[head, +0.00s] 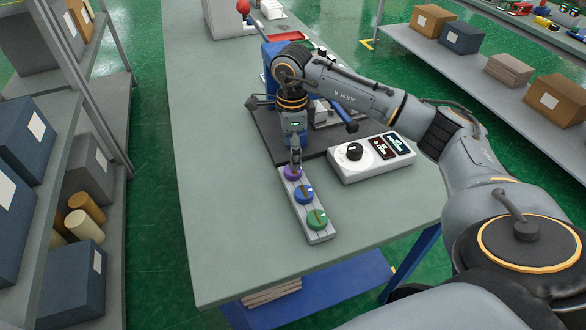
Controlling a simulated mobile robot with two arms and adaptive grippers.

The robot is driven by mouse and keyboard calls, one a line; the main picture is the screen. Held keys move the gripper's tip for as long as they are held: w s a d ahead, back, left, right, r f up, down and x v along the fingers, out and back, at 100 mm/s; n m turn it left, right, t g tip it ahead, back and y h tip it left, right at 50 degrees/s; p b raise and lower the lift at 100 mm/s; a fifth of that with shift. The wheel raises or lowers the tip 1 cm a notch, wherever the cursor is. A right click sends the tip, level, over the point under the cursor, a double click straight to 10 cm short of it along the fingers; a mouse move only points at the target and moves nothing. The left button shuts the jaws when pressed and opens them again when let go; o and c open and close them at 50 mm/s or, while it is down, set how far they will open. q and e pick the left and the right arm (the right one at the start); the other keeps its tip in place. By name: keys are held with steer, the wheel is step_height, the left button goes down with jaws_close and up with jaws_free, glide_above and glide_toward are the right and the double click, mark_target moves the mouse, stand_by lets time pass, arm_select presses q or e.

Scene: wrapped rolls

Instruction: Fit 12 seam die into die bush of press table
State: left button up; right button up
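A light grey rack (314,232) on the table holds three round dies in a row: a purple die (292,174) at the far end, a blue die (304,195) in the middle and a green die (317,219) nearest. Markings are too small to read. My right gripper (295,163) points down at the purple die, its fingertips at or just above it; whether they grip it cannot be told. The press with its dark base plate (266,131) stands behind, mostly hidden by my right arm. The die bush cannot be made out. My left gripper is out of view.
A white control box (370,157) with a black dial and two displays sits right of the rack. The grey-green table (222,215) is clear to the left and front. Shelves with boxes stand left and right. A red tray (287,38) lies at the back.

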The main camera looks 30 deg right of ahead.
mark_target(293, 173)
steer(key=shift+w+f, duration=0.1)
steer(key=shift+f, duration=0.4)
steer(key=shift+w+f, duration=0.1)
steer(key=shift+f, duration=0.1)
step_height(293, 173, down, 4)
steer(key=shift+d+f+p, duration=0.1)
steer(key=shift+f+p, duration=0.05)
steer(key=shift+p, duration=0.95)
steer(key=shift+f, duration=0.4)
steer(key=shift+c, duration=0.2)
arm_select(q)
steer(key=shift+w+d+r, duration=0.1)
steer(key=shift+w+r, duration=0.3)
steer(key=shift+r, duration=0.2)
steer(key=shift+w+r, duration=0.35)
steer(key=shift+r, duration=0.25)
arm_select(e)
steer(key=c, duration=1.4)
